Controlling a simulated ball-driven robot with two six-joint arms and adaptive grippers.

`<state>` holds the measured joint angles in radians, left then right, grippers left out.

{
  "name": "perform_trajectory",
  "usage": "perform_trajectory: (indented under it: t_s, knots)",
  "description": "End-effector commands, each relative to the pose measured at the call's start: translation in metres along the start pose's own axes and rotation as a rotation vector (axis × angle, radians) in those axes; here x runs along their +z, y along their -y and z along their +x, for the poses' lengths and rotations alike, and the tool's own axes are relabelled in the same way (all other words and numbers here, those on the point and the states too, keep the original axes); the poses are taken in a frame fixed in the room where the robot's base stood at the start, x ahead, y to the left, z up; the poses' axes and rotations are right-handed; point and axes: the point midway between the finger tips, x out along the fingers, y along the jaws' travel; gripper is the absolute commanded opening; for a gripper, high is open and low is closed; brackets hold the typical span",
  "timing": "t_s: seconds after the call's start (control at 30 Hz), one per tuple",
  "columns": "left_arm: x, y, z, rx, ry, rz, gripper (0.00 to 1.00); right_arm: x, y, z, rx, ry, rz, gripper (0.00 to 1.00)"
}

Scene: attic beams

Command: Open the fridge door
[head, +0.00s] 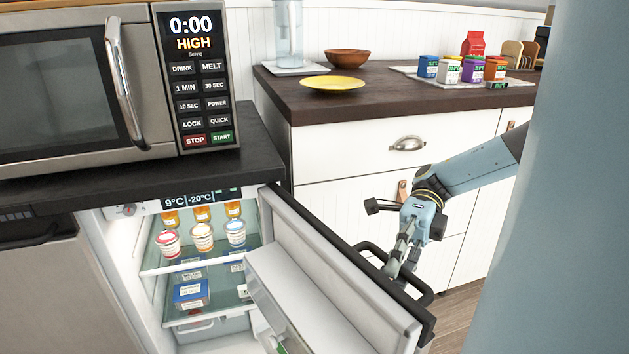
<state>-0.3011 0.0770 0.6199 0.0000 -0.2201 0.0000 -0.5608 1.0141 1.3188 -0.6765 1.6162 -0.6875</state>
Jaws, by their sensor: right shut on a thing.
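The fridge (110,235) stands under the dark counter at the lower left, with its lit inside showing. Its door (350,300) is swung well open toward the right, and its inner face with a shelf bin shows. The black door handle (368,250) is on the door's outer side. My right gripper (398,268) comes in from the right and is shut on the door handle. Its fingertips are partly hidden behind the door's edge and the handle. My left gripper is not in view.
Jars (202,236) and boxes (190,293) stand on the fridge's glass shelves. A microwave (80,90) sits on the counter above. A white cabinet (345,185) stands behind the door, with a yellow plate (332,83) and a wooden bowl (347,58) on top.

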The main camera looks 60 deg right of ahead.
Motion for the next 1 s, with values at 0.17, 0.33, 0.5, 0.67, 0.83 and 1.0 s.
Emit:
perform_trajectory:
  t_s: [0.17,0.33,0.5,0.67,0.83,1.0]
  knots:
    - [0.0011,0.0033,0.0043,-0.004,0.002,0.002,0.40,-0.0021,0.0000,-0.0069,0.002,-0.029,-0.008,0.00]
    - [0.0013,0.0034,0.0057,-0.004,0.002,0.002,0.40,-0.0039,0.0005,-0.0103,0.000,-0.043,-0.011,0.00]
    - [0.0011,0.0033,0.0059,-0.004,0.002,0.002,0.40,-0.0046,0.0003,-0.0112,0.000,-0.047,-0.012,0.00]
    - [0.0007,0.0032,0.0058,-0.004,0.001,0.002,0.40,-0.0046,0.0001,-0.0111,0.000,-0.047,-0.012,0.00]
    - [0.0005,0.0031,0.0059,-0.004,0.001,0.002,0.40,-0.0046,0.0001,-0.0110,0.001,-0.047,-0.012,0.14]
    - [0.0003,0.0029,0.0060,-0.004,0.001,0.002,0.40,-0.0053,0.0011,-0.0108,-0.001,-0.047,-0.011,0.36]
